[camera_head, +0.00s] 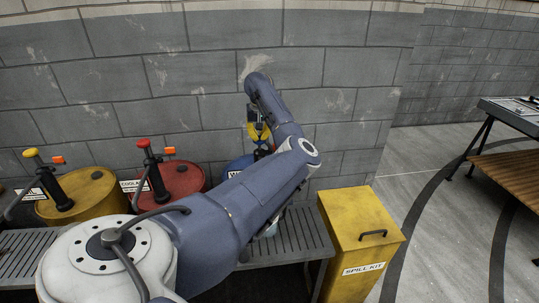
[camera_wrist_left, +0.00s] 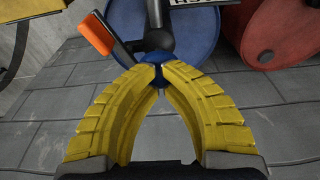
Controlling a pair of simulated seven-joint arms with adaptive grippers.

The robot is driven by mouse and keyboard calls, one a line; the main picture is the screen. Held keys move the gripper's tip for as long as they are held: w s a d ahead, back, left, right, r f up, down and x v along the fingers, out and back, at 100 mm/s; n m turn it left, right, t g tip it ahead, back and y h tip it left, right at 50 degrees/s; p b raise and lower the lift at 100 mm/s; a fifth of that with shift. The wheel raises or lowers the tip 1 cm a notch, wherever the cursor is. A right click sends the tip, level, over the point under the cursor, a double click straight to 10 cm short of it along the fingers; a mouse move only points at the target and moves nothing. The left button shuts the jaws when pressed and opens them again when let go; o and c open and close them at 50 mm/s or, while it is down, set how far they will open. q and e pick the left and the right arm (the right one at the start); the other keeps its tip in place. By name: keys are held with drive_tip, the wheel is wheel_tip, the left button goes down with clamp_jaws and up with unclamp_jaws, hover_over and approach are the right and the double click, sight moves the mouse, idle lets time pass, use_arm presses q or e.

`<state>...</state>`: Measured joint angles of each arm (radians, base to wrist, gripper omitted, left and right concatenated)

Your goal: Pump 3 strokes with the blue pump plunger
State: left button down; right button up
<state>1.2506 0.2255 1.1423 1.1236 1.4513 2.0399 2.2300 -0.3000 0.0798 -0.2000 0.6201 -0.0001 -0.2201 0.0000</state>
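The blue drum (camera_head: 238,164) stands by the wall, largely hidden behind my left arm in the head view. It shows in the left wrist view (camera_wrist_left: 203,32) with a dark pump fitting and an orange-tipped lever (camera_wrist_left: 97,33). My left gripper (camera_head: 258,131) is above this drum. In the left wrist view its yellow fingers (camera_wrist_left: 157,71) come together at the tips around the small blue plunger knob (camera_wrist_left: 152,58), which is partly covered by them. My right gripper is not in view.
A red drum (camera_head: 182,180) and a yellow drum (camera_head: 88,196) with their own pumps stand to the left on a slatted bench (camera_head: 290,236). A yellow spill kit box (camera_head: 350,245) stands at the right. A grey block wall (camera_head: 215,70) is close behind.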

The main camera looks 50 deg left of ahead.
sight(260, 142)
use_arm(q)
drive_tip(key=shift+d+f, duration=0.1)
drive_tip(key=shift+f, duration=1.4)
idle(1.2)
drive_tip(key=shift+r, duration=0.1)
drive_tip(key=shift+w+a+r+v, duration=0.1)
drive_tip(key=shift+w+a+v, duration=0.15)
drive_tip(key=shift+v, duration=1.25)
drive_tip(key=shift+w+a+r+v, duration=0.1)
drive_tip(key=shift+a+v, duration=0.15)
drive_tip(key=shift+v, duration=1.25)
drive_tip(key=shift+w+a+v, duration=0.2)
drive_tip(key=shift+a+v, duration=0.1)
drive_tip(key=shift+v, duration=1.2)
drive_tip(key=shift+a, duration=0.1)
drive_tip(key=shift+f, duration=0.2)
drive_tip(key=shift+x, duration=1.05)
drive_tip(key=shift+s+d+f, duration=0.1)
drive_tip(key=shift+d+f, duration=0.1)
drive_tip(key=shift+f, duration=0.2)
